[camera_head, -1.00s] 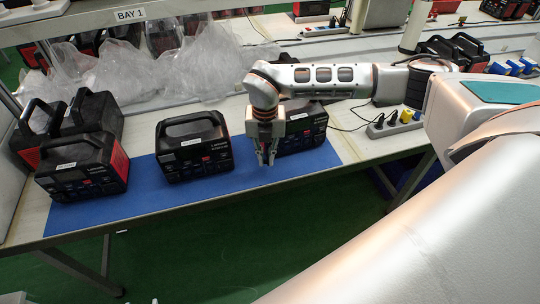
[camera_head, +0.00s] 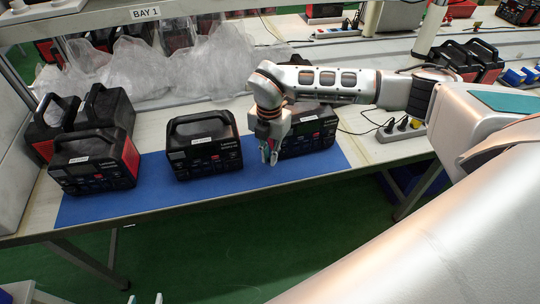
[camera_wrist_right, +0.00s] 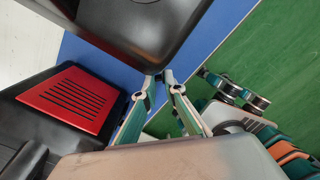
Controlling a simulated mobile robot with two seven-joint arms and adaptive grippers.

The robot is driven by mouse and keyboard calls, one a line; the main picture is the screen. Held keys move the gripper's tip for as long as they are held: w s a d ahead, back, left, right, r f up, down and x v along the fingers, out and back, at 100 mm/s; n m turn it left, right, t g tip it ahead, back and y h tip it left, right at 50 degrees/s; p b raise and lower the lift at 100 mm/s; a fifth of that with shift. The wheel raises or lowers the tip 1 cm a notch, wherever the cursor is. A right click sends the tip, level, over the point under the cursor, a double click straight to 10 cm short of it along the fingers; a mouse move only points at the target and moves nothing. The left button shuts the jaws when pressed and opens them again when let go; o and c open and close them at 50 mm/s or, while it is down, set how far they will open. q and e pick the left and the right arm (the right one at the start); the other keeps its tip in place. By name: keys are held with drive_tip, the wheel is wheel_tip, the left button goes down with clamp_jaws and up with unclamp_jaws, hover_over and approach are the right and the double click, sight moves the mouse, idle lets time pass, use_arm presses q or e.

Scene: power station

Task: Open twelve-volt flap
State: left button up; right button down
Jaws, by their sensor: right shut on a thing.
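A black power station (camera_head: 310,138) stands on the right part of the blue mat, partly hidden by my right arm. My right gripper (camera_head: 269,156) points down at its front left part. In the right wrist view, the two fingers (camera_wrist_right: 165,77) converge to tips at the edge of a dark casing (camera_wrist_right: 140,30). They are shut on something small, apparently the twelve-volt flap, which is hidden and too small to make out. What looks like my left gripper (camera_head: 145,299) shows only as two separated tips at the bottom edge, away from the table.
Another power station (camera_head: 205,145) stands just left of my right gripper; a red vented side panel (camera_wrist_right: 70,98) is close by in the wrist view. Several more stand on the left. Bare mat (camera_head: 210,192) is in front.

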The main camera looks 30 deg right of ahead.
drive_tip(key=shift+w, duration=0.1)
drive_tip(key=c, duration=2.2)
unclamp_jaws()
drive_tip(key=shift+o, duration=0.2)
drive_tip(key=shift+r, duration=0.1)
wheel_tip(320, 180, up, 12)
